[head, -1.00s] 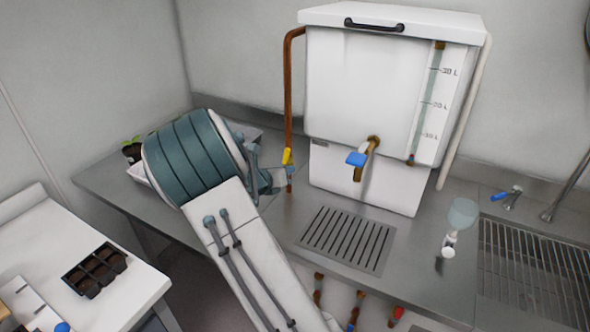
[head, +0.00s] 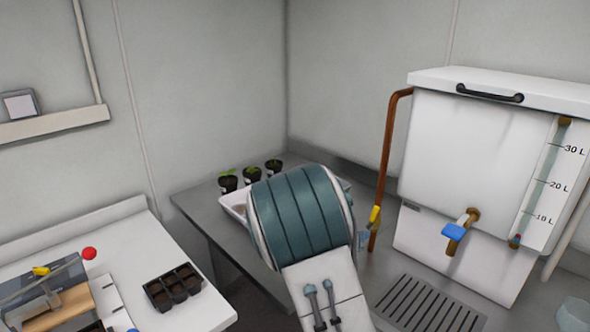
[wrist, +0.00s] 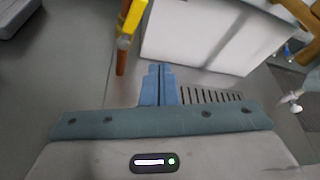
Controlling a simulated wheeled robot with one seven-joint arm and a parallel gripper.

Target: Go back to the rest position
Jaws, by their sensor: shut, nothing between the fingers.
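My gripper (wrist: 159,84) shows in the wrist view with its two blue fingers pressed together and nothing between them. It is above the steel counter (wrist: 75,75), in front of the white tank (wrist: 205,35) and near the copper pipe with a yellow valve handle (wrist: 134,14). In the head view my arm's teal-banded wrist hides most of the gripper, left of the copper pipe (head: 388,150).
The white tank (head: 470,165) has a blue-handled tap (head: 455,231) above a drain grate (head: 430,305). Potted seedlings (head: 251,175) stand behind a white tray (head: 232,207). A white bench (head: 150,235) at left holds a black cell tray (head: 172,287).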

